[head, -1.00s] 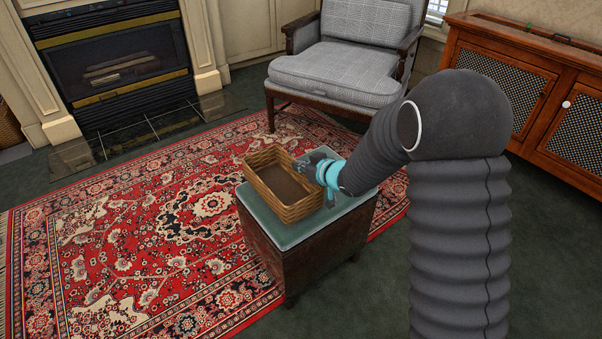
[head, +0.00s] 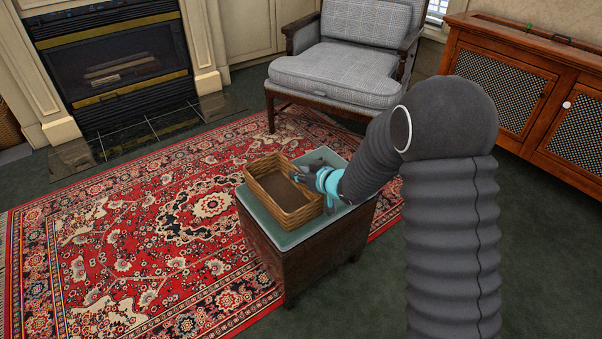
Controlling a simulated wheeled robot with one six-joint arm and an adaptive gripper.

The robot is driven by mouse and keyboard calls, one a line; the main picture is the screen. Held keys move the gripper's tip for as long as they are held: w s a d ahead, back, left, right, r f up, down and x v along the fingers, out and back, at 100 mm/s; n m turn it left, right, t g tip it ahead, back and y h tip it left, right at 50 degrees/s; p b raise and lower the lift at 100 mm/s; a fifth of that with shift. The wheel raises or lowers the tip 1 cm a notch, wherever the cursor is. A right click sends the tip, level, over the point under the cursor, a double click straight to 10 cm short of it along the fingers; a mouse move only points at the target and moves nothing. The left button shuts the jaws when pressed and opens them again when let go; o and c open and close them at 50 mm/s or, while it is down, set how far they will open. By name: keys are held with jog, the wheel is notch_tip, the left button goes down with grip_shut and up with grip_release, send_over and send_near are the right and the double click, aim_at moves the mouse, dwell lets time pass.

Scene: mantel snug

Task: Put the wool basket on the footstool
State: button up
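The wool basket (head: 283,204) is a rectangular, woven light-brown basket with a dark inside. It sits upright on the pale green top of the footstool (head: 262,214), a dark brown box-like stool standing partly on the rug. The basket lies toward the left and back part of the top. My gripper (head: 306,176), grey with light-blue parts, is at the basket's right rim, with a fingertip overlapping the rim in the picture. The gripper and arm hide part of the stool's right side. Whether the fingers pinch the rim or stand apart from it is too small to tell.
A grey armchair (head: 340,75) stands behind the footstool. A fireplace (head: 115,68) is at the back left, and a wooden cabinet (head: 520,85) at the right. The red patterned rug (head: 150,230) left of the stool is clear.

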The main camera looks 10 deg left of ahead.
jog(key=v, duration=1.2)
jog(key=shift+s+r, duration=0.1)
jog(key=shift+r, duration=0.05)
jog(key=s+d+r+m+t+h, duration=0.1)
jog(key=s+d+r+m+h, duration=0.2)
jog(key=d+r, duration=0.45)
jog(key=s+d+r+m+t+h, duration=0.15)
jog(key=d+r+m+h, duration=0.35)
jog(key=d, duration=0.6)
jog(key=s+d+m+g+h, duration=0.1)
jog(key=s+d+g, duration=0.1)
jog(key=s, duration=0.9)
jog(key=s+d+r+m+g+h, duration=0.1)
jog(key=s+d+g, duration=0.2)
jog(key=s, duration=0.9)
jog(key=shift+s+r, duration=0.2)
jog(key=shift+r, duration=0.1)
